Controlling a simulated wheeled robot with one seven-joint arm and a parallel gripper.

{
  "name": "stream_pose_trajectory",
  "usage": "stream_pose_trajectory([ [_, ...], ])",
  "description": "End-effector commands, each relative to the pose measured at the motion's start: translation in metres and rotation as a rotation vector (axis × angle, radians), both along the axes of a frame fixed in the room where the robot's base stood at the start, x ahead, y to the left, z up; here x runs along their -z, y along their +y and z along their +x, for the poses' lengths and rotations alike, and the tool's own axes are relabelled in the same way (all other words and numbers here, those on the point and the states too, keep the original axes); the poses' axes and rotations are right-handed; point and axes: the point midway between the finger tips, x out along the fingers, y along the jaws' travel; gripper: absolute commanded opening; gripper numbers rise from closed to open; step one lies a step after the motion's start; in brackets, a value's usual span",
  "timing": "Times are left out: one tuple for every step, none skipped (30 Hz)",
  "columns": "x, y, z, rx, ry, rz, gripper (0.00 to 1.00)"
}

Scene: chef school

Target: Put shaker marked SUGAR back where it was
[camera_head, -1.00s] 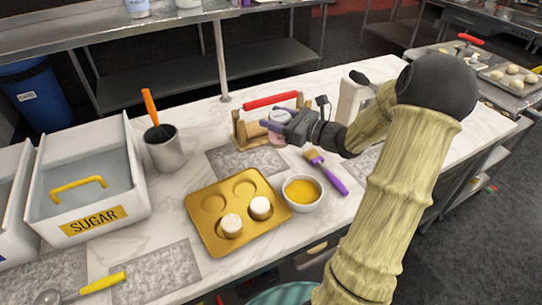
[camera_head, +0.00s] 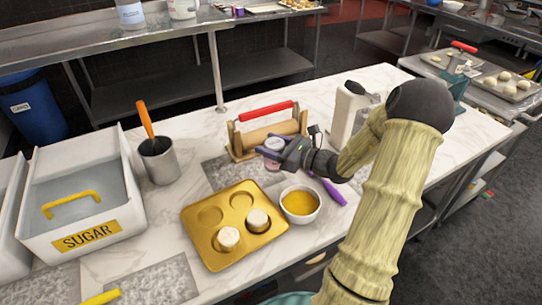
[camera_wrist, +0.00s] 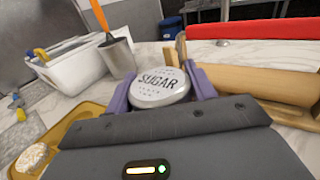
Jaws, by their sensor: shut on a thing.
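The shaker marked SUGAR has a round pale lid (camera_wrist: 160,86) with dark lettering, seen from above in the wrist view. In the head view its lid (camera_head: 273,144) and a bit of pinkish body show just in front of the rolling pin stand. My gripper (camera_head: 268,151) is shut on the shaker, with one purple finger on each side, also seen in the wrist view (camera_wrist: 160,90). The shaker looks upright. Most of its body and its base are hidden, so I cannot tell whether it touches the grey slab (camera_head: 223,172) under it.
A rolling pin stand with red handle (camera_head: 265,110) is close behind the shaker. Nearby are a gold muffin tray (camera_head: 205,240), a yellow-filled bowl (camera_head: 300,218), a purple-handled brush (camera_head: 333,192), a metal cup (camera_head: 160,165) and a white SUGAR bin (camera_head: 95,245). A white object (camera_head: 343,118) stands right of the rolling pin.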

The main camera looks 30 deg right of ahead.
Motion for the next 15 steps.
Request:
stream_pose_trajectory([
  [-0.001, 0.000, 0.000, 0.000, -0.002, -0.001, 0.27],
  [-0.001, 0.000, 0.000, 0.000, -0.002, -0.001, 0.27],
  [-0.001, 0.000, 0.000, 0.000, -0.002, -0.001, 0.27],
  [-0.001, 0.000, 0.000, 0.000, -0.002, -0.001, 0.27],
  [-0.001, 0.000, 0.000, -0.001, -0.002, -0.001, 0.27],
  [-0.001, 0.000, 0.000, -0.001, -0.001, 0.000, 0.27],
  [0.000, 0.000, 0.000, -0.001, -0.001, 0.000, 0.27],
  [0.001, 0.000, 0.000, -0.001, -0.001, 0.001, 0.27],
  [0.004, 0.000, 0.000, -0.001, 0.000, 0.001, 0.27],
  [0.007, 0.000, 0.000, -0.001, 0.001, 0.003, 0.27],
  [0.012, 0.000, 0.000, -0.001, 0.001, 0.004, 0.27],
  [0.017, 0.001, 0.000, -0.001, 0.001, 0.003, 0.27],
  [0.022, 0.001, 0.000, -0.001, 0.001, 0.004, 0.27],
  [0.026, 0.001, 0.000, -0.001, 0.001, 0.005, 0.27],
  [0.031, 0.001, 0.000, -0.002, 0.000, 0.003, 0.27],
])
